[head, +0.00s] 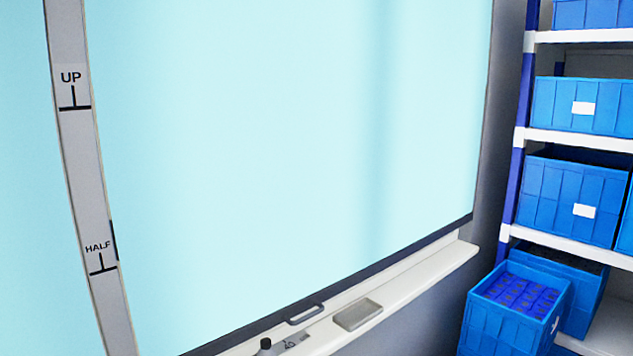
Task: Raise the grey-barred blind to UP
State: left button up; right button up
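A grey upright strip (85,160) at the left carries an UP mark (73,87) high up and a HALF mark (99,258) lower down, each with a dark line. Pale blue panels lie on both sides of it; the large panel (290,140) is on the right. I cannot tell whether these are blinds or bare glass. No clear grey blind bar shows. A small dark piece (114,240) sits at the strip's right edge, just above the HALF line. A small black knob (265,344) with a label beside it is at the bottom edge, partly cut off. Neither gripper is in view.
A white ledge (430,262) runs below the large panel. A grey handle (306,314) and a flat grey block (358,314) are at it. At the right, a shelf (575,143) holds blue bins; a blue crate (510,315) stands in front, low down.

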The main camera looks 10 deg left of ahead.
aim_at(239, 210)
jog(key=i+j, duration=0.5)
jog(key=j, duration=0.2)
jog(key=i+j+z, duration=0.1)
jog(key=i+j, duration=0.15)
jog(key=j, duration=0.1)
